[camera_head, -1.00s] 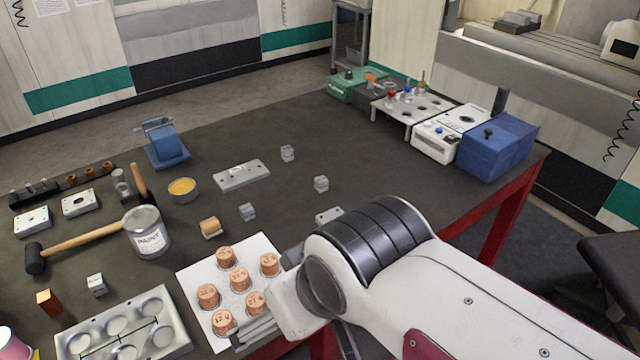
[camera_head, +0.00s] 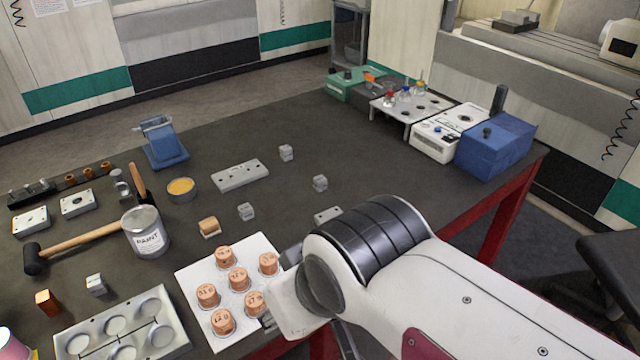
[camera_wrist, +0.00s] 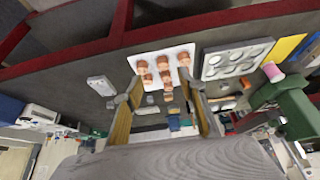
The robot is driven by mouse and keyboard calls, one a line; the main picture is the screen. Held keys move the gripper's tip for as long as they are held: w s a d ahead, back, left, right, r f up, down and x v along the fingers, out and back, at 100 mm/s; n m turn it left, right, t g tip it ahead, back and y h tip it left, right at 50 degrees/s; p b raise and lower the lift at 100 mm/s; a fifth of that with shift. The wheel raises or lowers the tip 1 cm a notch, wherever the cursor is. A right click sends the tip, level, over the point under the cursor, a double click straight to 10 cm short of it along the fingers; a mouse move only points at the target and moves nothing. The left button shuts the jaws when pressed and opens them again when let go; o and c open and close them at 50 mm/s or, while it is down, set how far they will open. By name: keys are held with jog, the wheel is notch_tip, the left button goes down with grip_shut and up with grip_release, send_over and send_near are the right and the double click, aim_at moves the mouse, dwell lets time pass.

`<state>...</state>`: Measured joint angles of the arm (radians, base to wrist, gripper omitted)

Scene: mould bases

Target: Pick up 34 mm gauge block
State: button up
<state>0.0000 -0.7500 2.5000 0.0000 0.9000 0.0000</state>
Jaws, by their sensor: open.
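Small grey metal blocks stand apart on the dark table in the head view: one at the back (camera_head: 286,153), one to its right and nearer (camera_head: 320,183), one left of that (camera_head: 246,211), and one at the front left (camera_head: 97,284). I cannot read a size on any, so I cannot tell which is the 34 mm block. My gripper (camera_wrist: 165,88) is open in the wrist view, with its two fingers spread and no block clearly held between them. In the head view my own arm mostly hides the gripper, beside the white plate.
A white plate (camera_head: 262,246) holds several copper cylinders close to my gripper. A metal mould plate (camera_head: 75,326), a paint can (camera_head: 146,232) and a mallet (camera_head: 83,243) are at left. A drilled grey bar (camera_head: 240,175) lies behind. The table's right-middle is clear.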

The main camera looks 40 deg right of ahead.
jog(key=shift+w+a, duration=0.1)
jog(key=w+a+f+m+y, duration=0.2)
jog(key=w+a+m+y, duration=0.3)
jog(key=w+m, duration=0.45)
jog(key=w+d+m+t+y, duration=0.1)
jog(key=w+d+m, duration=0.25)
jog(key=w, duration=0.25)
jog(key=w+d+m+t+y, duration=0.1)
jog(key=w+d+m, duration=0.1)
jog(key=w+m, duration=0.4)
jog(key=m+t+h, duration=0.6)
jog(key=m+h, duration=0.2)
jog(key=m, duration=1)
send_over(334, 203)
notch_tip(334, 203, down, 13)
jog(key=shift+s+r, duration=0.1)
jog(key=shift+r, duration=0.1)
